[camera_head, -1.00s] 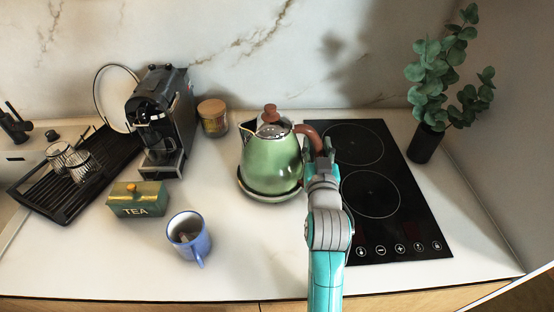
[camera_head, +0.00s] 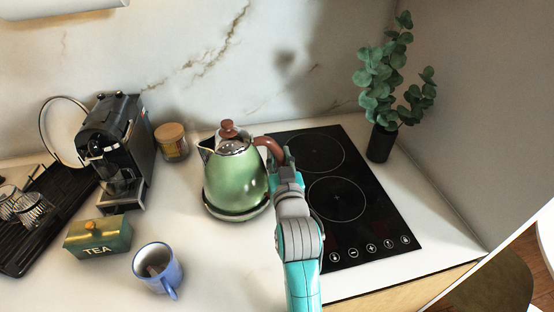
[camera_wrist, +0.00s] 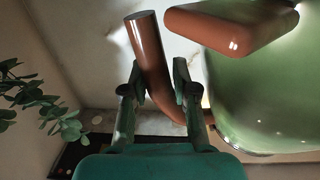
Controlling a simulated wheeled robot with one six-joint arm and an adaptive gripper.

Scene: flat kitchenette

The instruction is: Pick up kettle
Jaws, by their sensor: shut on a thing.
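The green kettle (camera_head: 236,185) with a brown knob on its lid stands upright on the counter, left of the cooktop. Its dark bottom rim shows; I cannot tell whether there is a gap beneath it. My gripper (camera_head: 281,163) is at the kettle's right side, at its brown handle (camera_head: 267,143). In the wrist view, my gripper (camera_wrist: 159,82) has one finger on each side of the brown handle (camera_wrist: 147,45) and is shut on it. The green kettle body (camera_wrist: 275,90) fills the right of that view.
A black cooktop (camera_head: 372,212) lies right of the kettle, with a potted plant (camera_head: 381,143) behind. To the left are a blue mug (camera_head: 153,268), a tea box (camera_head: 98,237), a coffee machine (camera_head: 118,145), a jar (camera_head: 172,142) and a dish rack (camera_head: 55,200).

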